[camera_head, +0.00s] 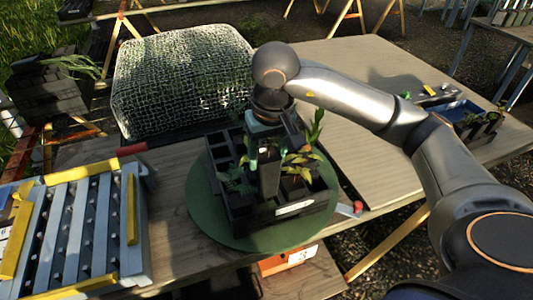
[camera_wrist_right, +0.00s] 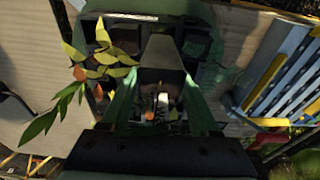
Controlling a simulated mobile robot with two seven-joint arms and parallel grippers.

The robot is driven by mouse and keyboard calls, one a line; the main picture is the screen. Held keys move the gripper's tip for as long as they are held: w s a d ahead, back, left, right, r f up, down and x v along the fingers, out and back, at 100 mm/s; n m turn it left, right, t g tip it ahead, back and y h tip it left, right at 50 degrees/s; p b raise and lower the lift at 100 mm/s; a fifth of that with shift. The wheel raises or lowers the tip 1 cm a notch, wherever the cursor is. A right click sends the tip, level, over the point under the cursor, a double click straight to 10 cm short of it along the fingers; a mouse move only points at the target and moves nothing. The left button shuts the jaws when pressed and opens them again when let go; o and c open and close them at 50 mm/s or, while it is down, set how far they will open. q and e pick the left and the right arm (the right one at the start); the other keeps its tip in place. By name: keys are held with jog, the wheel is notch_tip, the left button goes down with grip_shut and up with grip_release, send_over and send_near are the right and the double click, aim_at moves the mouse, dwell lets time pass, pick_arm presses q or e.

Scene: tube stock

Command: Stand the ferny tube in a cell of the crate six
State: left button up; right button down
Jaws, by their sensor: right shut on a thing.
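My right gripper (camera_head: 266,140) comes down over the dark crate (camera_head: 305,209) from above and is shut on a dark, tall, tapered tube (camera_head: 270,180). The tube is roughly upright at the crate's middle; I cannot tell whether its foot is inside a cell. In the right wrist view the tube (camera_wrist_right: 161,60) sits between the green fingers (camera_wrist_right: 160,108). Its plant is mostly hidden by the gripper. Fine ferny leaves (camera_head: 234,182) show just left of the tube; I cannot tell which tube they belong to. The crate has a white label, unreadable here. My left gripper is not in view.
The crate stands on a round green mat (camera_head: 210,222). Leafy yellow-green plants (camera_head: 305,157) rise at its right. A mesh-covered tray (camera_head: 180,75) is behind, a blue-grey slatted rack (camera_head: 70,235) at left. The right tabletop (camera_head: 350,155) is largely clear; a blue tray (camera_head: 462,112) is farther right.

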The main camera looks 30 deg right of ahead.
jog(key=shift+f, duration=0.7)
jog(key=shift+r, duration=0.1)
jog(key=shift+b, duration=0.35)
jog(key=shift+f+b, duration=0.3)
